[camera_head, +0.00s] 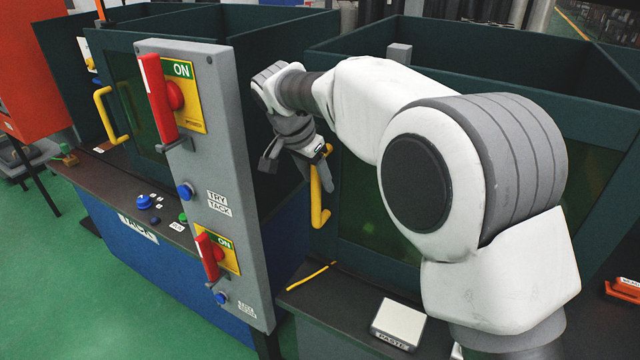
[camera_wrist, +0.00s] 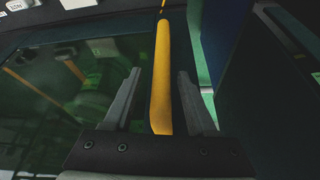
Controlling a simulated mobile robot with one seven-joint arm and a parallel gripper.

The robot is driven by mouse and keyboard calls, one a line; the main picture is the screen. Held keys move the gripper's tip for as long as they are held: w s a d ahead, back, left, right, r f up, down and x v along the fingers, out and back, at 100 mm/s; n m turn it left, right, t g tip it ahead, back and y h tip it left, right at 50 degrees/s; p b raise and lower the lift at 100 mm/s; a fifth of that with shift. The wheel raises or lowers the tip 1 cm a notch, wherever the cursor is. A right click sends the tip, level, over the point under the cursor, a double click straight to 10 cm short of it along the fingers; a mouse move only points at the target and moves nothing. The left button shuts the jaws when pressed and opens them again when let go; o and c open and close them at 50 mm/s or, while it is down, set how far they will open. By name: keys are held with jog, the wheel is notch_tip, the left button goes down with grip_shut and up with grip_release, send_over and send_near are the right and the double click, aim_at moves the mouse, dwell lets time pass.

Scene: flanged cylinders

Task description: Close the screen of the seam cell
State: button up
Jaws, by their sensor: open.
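The cell on the right has a dark tinted screen (camera_head: 375,210) with an upright yellow handle (camera_head: 319,205) at its left edge. My gripper (camera_head: 297,172) is at this handle, its fingers open. In the wrist view the yellow handle (camera_wrist: 162,75) runs between the two spread fingers of my gripper (camera_wrist: 159,73), with a gap on each side. The tinted screen (camera_wrist: 60,90) fills the left of that view, and a narrow bright green strip shows right of the handle. My arm hides part of the screen in the head view. I cannot read a seam label.
A grey post (camera_head: 215,150) with red levers stands left of my gripper. A second cell, labelled TACK, with its own yellow handle (camera_head: 105,114) is beyond it. A pale block (camera_head: 397,323) and a thin yellow rod (camera_head: 311,277) lie on the right bench.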

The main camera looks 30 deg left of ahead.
jog(key=p+v, duration=0.1)
jog(key=v, duration=1.3)
jog(key=shift+p, duration=0.4)
jog(key=shift+f, duration=0.1)
